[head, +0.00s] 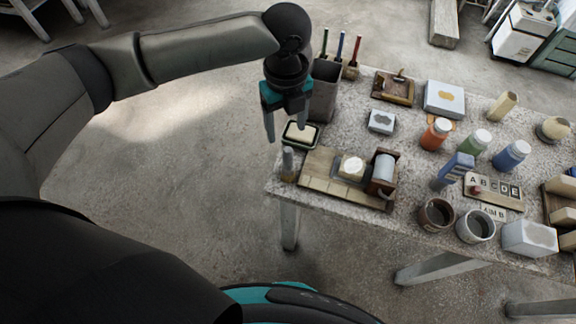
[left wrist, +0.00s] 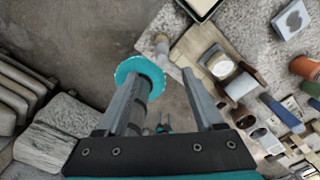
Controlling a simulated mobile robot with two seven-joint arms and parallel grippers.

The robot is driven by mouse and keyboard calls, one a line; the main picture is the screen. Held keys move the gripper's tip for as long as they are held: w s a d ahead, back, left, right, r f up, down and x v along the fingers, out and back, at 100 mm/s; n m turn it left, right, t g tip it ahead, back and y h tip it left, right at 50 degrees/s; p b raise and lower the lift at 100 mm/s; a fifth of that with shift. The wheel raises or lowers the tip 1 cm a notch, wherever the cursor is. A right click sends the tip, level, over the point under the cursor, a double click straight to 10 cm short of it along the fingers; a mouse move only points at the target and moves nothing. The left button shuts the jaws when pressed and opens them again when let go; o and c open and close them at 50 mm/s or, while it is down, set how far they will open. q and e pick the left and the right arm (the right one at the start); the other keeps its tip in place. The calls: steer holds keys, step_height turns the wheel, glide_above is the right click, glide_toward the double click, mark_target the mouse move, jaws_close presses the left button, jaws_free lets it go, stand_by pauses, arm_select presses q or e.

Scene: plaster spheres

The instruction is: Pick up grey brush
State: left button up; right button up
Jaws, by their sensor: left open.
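What looks like the grey brush (head: 288,162) stands upright at the near left corner of the speckled table (head: 345,205), with a grey top and a tan lower part. In the left wrist view the small upright brush (left wrist: 161,45) shows beyond the fingertips, by the table corner. My left gripper (head: 287,130) is open and points down, above and behind the brush in the head view. In the left wrist view nothing is between the fingers of my left gripper (left wrist: 162,78). My right gripper is not in view.
A dark green soap dish (head: 287,142) sits close behind the brush. A wooden board (head: 318,186) with blocks lies just to its right. A tall grey container (head: 323,92) stands behind. Jars (head: 437,134) and cups (head: 436,215) crowd the right. Bare floor lies to the left.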

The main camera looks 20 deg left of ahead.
mark_target(288, 159)
arm_select(q)
step_height(288, 159, down, 14)
steer(key=shift+w+d+r+b, duration=0.1)
steer(key=shift+d+r+b, duration=0.1)
steer(key=shift+b, duration=0.65)
steer(key=shift+r, duration=0.1)
jaws_close()
